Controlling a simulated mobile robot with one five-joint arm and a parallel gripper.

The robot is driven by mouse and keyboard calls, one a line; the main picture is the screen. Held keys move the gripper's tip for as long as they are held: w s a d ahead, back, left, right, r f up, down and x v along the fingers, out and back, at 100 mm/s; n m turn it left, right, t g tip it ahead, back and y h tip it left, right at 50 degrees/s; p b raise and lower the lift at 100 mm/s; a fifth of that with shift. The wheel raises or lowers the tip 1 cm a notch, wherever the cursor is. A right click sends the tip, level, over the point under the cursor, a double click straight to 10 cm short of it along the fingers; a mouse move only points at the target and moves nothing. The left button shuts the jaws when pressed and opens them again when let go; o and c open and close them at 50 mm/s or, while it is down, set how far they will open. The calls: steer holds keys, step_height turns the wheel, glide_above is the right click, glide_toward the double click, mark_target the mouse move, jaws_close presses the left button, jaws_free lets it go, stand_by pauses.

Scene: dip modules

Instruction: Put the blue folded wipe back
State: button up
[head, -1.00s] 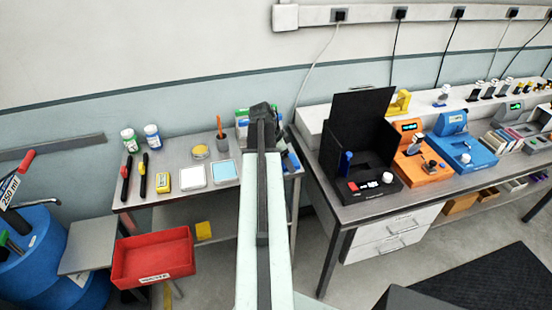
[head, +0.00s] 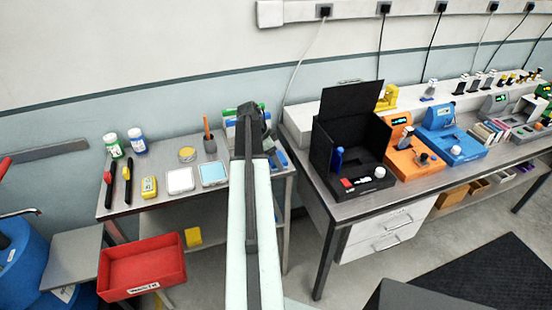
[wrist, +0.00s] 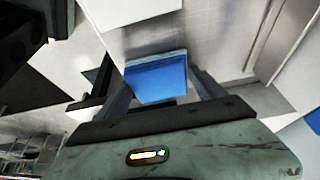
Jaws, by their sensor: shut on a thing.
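My gripper (wrist: 160,92) is shut on the blue folded wipe (wrist: 157,78), which shows as a blue block between the fingers in the wrist view. In the head view my arm reaches away over the right part of the small grey table (head: 150,207). Its dark end hides the fingers and the wipe there. A light blue square pad (head: 213,172) and a white square pad (head: 180,180) lie side by side on the table, left of my arm.
A bench with a black box (head: 350,130) and orange and blue devices (head: 455,146) is at right.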

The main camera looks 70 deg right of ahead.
steer(key=o, duration=1.2)
steer(key=shift+f, duration=0.1)
steer(key=shift+c, duration=0.2)
steer(key=shift+r+p, duration=0.3)
steer(key=p+v, duration=1)
steer(key=v, duration=0.1)
steer(key=shift+r+p, duration=0.35)
steer(key=shift+p, duration=0.05)
steer(key=shift+w+a, duration=0.1)
